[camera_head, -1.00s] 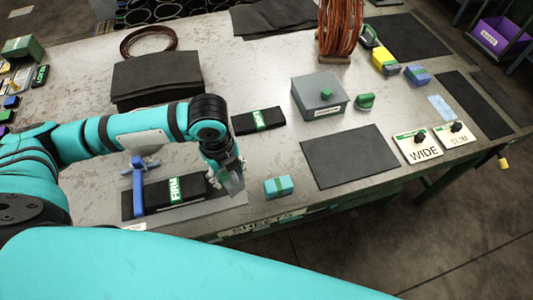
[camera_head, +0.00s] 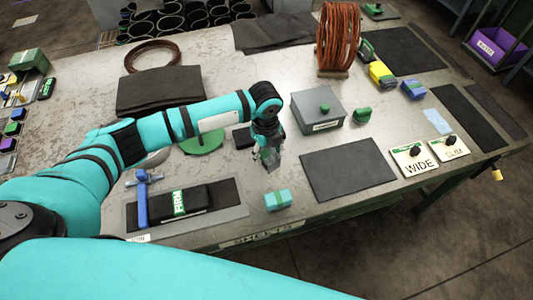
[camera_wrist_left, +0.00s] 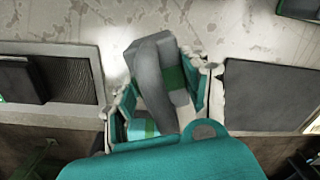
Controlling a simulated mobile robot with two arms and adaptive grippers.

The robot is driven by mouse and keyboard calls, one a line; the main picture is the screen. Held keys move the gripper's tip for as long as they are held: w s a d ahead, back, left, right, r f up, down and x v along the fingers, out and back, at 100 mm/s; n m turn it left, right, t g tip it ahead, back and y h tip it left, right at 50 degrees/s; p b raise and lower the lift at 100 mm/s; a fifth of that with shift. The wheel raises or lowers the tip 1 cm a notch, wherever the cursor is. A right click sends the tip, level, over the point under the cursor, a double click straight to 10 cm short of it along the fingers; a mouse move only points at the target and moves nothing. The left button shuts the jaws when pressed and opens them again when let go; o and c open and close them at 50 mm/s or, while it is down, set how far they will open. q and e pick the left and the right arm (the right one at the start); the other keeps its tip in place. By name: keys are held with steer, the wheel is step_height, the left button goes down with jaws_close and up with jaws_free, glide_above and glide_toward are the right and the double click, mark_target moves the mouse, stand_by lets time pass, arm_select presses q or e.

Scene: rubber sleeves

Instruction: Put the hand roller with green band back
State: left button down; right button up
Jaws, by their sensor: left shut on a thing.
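My left gripper (camera_head: 268,162) is shut on a grey tool with a green band, which looks like the hand roller. The roller (camera_wrist_left: 152,70) shows larger in the left wrist view, tilted between the fingers. It is held above bare table, behind a light blue block with a green band (camera_head: 277,200). In the left wrist view that block (camera_wrist_left: 140,128) is partly hidden by my gripper. A flat green disc (camera_head: 203,142) lies on the table, partly hidden by my left arm. My right gripper is not in view.
A black block labelled FIRM (camera_head: 183,203) and a blue clamp (camera_head: 142,203) stand on a grey plate at front left. A grey lidded box (camera_head: 317,107) stands behind my gripper to the right. A dark mat (camera_head: 347,168) lies bare to the right. WIDE (camera_head: 413,160) and SLIM plates are farther right.

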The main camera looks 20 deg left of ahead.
arm_select(q)
steer(key=shift+f, duration=1)
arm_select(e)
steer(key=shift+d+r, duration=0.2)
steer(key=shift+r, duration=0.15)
arm_select(q)
steer(key=shift+f, duration=0.1)
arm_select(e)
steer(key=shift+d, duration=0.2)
arm_select(q)
steer(key=c, duration=0.6)
jaws_free()
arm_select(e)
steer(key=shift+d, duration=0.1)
arm_select(q)
steer(key=r+b, duration=0.1)
steer(key=r, duration=0.5)
steer(key=r+b, duration=0.1)
steer(key=r, duration=0.5)
steer(key=shift+s+a+r, duration=0.1)
steer(key=shift+s+r, duration=0.05)
steer(key=shift+s, duration=0.05)
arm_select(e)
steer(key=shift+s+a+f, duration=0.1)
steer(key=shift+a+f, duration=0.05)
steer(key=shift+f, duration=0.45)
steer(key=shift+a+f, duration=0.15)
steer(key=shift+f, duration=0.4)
